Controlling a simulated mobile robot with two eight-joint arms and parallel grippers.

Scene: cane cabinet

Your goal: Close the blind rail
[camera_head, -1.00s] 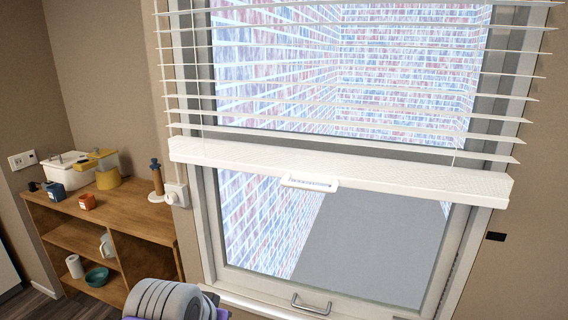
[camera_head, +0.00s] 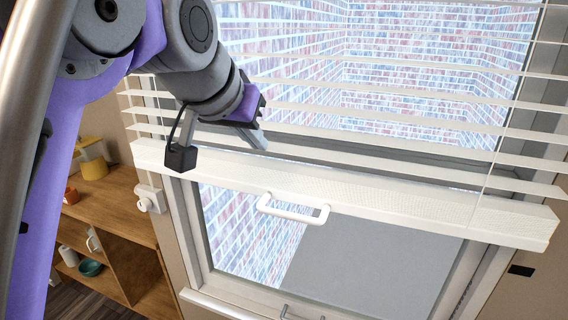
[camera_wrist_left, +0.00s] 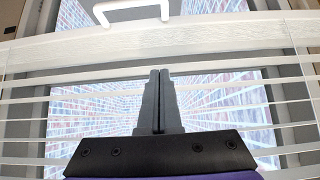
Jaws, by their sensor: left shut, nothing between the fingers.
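The white blind rail (camera_head: 400,200) runs across the window below several slats, with open glass beneath it. A white handle (camera_head: 292,209) is on its lower front edge. In the left wrist view the rail (camera_wrist_left: 200,36) lies across the top, with the handle (camera_wrist_left: 132,9) at the upper edge. My left gripper (camera_head: 262,143) is shut and empty. It is in front of the lower slats, just above the rail and up and left of the handle. In the wrist view its closed fingertips (camera_wrist_left: 160,72) point toward the rail, apart from the handle. My right gripper is not in view.
A wooden shelf (camera_head: 125,213) with small items stands left of the window. A white wall fitting (camera_head: 150,199) is beside the window frame. A metal window handle (camera_head: 300,314) is at the bottom. The space in front of the lower glass is clear.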

